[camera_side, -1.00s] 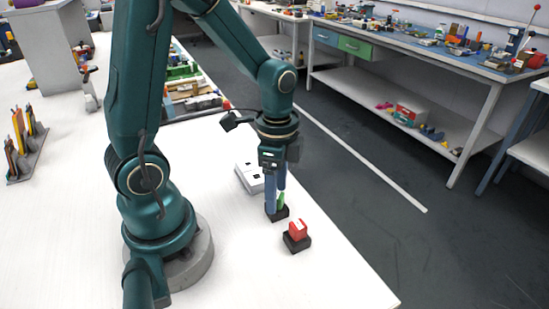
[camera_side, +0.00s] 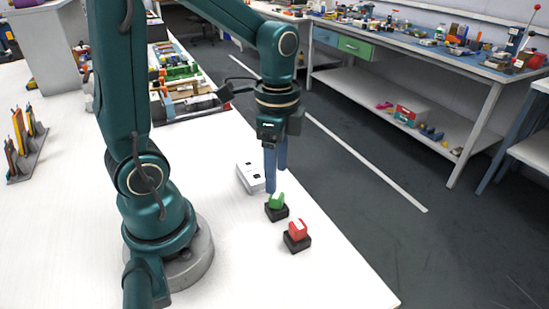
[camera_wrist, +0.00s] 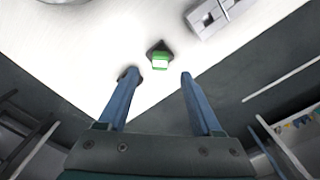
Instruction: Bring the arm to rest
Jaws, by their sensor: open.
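My gripper (camera_side: 275,178) is above the white table, with its two blue fingers pointing down. In the wrist view my gripper (camera_wrist: 158,76) shows its fingers spread apart with nothing between them. A green block (camera_side: 276,201) sits in a small black holder (camera_side: 277,214) just below the fingertips, apart from them. The green block also shows in the wrist view (camera_wrist: 159,61), beyond the fingertips. A red block (camera_side: 297,229) sits in a second black holder (camera_side: 297,245), nearer the side camera.
A white and grey box-like fixture (camera_side: 249,178) stands behind the green block. A rack of coloured flat pieces (camera_side: 25,150) is at the far left. A tray of parts (camera_side: 180,85) lies at the back of the table. The front table area (camera_side: 300,285) is clear.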

